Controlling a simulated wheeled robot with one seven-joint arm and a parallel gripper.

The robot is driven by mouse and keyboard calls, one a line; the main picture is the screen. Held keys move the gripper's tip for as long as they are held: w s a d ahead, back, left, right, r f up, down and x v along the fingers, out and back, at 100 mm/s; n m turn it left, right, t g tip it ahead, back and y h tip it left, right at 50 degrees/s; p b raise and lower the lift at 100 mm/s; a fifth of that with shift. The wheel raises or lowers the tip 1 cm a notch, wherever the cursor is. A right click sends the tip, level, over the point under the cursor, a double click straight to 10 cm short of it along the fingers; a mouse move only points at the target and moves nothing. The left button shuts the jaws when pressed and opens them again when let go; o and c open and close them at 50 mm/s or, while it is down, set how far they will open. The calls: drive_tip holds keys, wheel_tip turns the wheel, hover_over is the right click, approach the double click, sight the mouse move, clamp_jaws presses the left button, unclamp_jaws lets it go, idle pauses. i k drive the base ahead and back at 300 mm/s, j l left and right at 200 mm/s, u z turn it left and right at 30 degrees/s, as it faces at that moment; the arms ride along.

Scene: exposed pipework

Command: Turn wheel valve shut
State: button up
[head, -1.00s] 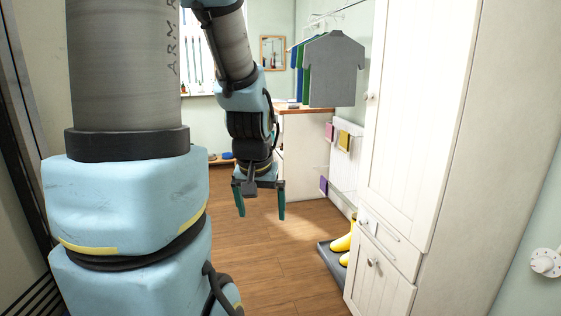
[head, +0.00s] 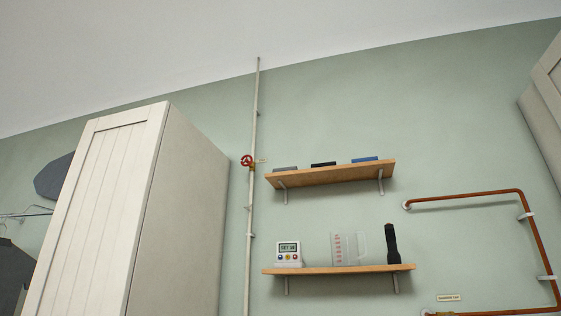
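A small red wheel valve (head: 247,161) with a brass-coloured body sits on a thin pale vertical pipe (head: 252,215) that runs up the green wall to the ceiling. The wheel is small in the picture, and I cannot tell how far it is turned. A small pale tag (head: 262,160) shows just right of the valve. My gripper and arm are not in the head view now.
A tall white cabinet (head: 180,210) stands left of the pipe. An upper shelf (head: 330,174) and a lower shelf (head: 340,269) with a timer (head: 288,253), jug (head: 346,248) and torch (head: 392,244) are to the right. Copper pipe (head: 460,197) runs further right.

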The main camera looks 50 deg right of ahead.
sight(247, 160)
drive_tip(key=i+l+z, duration=0.25)
drive_tip(key=z, duration=0.15)
drive_tip(key=i+l+z, duration=0.15)
drive_tip(key=i+z, duration=0.3)
